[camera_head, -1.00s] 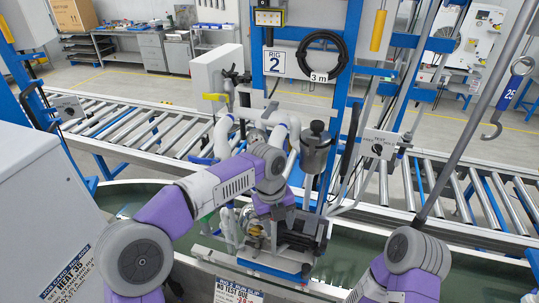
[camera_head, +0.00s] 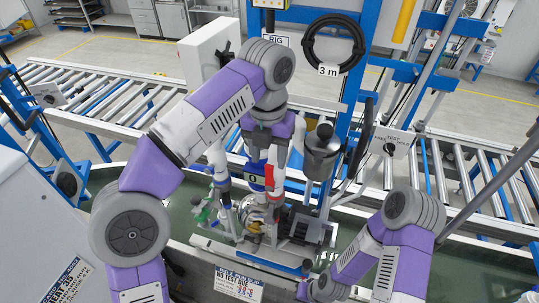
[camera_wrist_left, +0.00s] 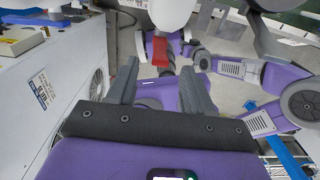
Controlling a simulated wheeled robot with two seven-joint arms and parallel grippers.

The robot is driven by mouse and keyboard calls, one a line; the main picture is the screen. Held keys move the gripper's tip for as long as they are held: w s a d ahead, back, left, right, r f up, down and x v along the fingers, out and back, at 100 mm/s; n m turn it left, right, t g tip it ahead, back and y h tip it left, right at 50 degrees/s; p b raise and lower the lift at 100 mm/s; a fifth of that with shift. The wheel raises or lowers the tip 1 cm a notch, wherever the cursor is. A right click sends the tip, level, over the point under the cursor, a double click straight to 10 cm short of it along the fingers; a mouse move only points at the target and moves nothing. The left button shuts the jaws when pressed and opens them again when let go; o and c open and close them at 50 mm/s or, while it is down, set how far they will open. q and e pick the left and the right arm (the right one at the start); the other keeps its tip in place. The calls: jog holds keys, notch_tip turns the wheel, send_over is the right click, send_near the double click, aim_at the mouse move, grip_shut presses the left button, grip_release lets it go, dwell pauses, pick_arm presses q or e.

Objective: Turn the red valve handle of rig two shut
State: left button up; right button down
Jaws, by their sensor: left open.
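The red valve handle (camera_head: 269,176) hangs on the white pipework of rig two, beside a blue part marked 0 (camera_head: 252,177). It also shows as a red block in the left wrist view (camera_wrist_left: 160,52), ahead of my fingers. My left gripper (camera_head: 267,148) points down just above the handle in the head view. Its two dark fingers (camera_wrist_left: 157,82) are apart with nothing between them. I cannot tell whether they touch the handle.
A metal canister (camera_head: 322,152) and a dark pump block (camera_head: 303,225) stand close right of the handle. A blue post (camera_head: 355,90) with a coiled black hose (camera_head: 334,44) rises behind. A roller conveyor (camera_head: 105,100) runs behind the green water tank (camera_head: 455,262).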

aim_at(269, 176)
pick_arm(q)
jog(key=shift+w+f, duration=0.15)
jog(key=shift+w, duration=0.15)
jog(key=f, duration=0.2)
jog(key=f+b, duration=0.1)
jog(key=f, duration=0.1)
jog(key=f+b, duration=0.1)
jog(key=f, duration=0.1)
jog(key=shift+s+f, duration=0.25)
jog(key=shift+f, duration=0.05)
jog(key=shift+w+f, duration=0.1)
jog(key=shift+f, duration=0.25)
jog(key=shift+d, duration=0.1)
grip_shut()
